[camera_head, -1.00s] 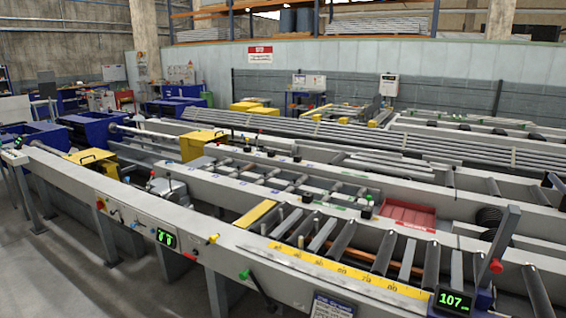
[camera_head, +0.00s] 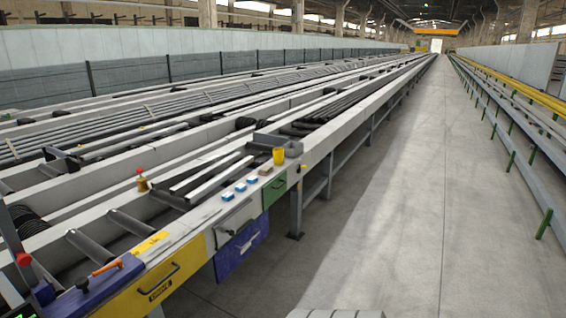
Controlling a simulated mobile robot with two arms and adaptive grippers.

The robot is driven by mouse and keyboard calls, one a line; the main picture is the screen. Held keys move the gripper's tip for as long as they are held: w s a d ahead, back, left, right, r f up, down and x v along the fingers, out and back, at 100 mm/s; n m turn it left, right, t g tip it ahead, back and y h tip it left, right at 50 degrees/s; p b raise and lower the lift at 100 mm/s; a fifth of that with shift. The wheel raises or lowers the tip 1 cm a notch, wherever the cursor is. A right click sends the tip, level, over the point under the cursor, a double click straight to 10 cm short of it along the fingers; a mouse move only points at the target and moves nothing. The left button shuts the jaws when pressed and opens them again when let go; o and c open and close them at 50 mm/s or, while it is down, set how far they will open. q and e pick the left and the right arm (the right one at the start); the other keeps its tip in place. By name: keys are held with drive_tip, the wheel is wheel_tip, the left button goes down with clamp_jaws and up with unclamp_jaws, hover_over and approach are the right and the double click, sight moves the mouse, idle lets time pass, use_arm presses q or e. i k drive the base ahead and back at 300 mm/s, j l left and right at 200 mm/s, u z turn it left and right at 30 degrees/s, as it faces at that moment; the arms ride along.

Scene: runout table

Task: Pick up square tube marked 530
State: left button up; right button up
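Light square tubes (camera_head: 218,178) lie side by side on the runout table (camera_head: 330,140), at the middle left of the head view. A bundle of dark bars (camera_head: 335,113) lies on the table further back. No marking 530 can be read on any of the tubes, so I cannot tell which tube carries it. Neither of my grippers is in view.
Small blue blocks (camera_head: 227,196), a yellow cup (camera_head: 278,155) and a grey box (camera_head: 293,149) stand along the table edge. An orange-handled tool (camera_head: 108,267) and a bottle (camera_head: 141,180) are nearer. A wide clear aisle (camera_head: 400,200) runs along the right, bounded by a rail (camera_head: 510,110).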

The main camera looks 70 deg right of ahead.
sight(157, 185)
drive_tip(key=l+z, duration=0.45)
drive_tip(key=i+l+z, duration=0.1)
drive_tip(key=l+z, duration=0.3)
drive_tip(key=l, duration=0.15)
drive_tip(key=i+l+z, duration=0.2)
drive_tip(key=l+z, duration=0.25)
drive_tip(key=i+l, duration=0.15)
drive_tip(key=l, duration=0.25)
drive_tip(key=i+l, duration=0.2)
drive_tip(key=l, duration=0.15)
drive_tip(key=i+l+z, duration=0.1)
drive_tip(key=l, duration=0.3)
drive_tip(key=i+l, duration=0.2)
drive_tip(key=l, duration=0.15)
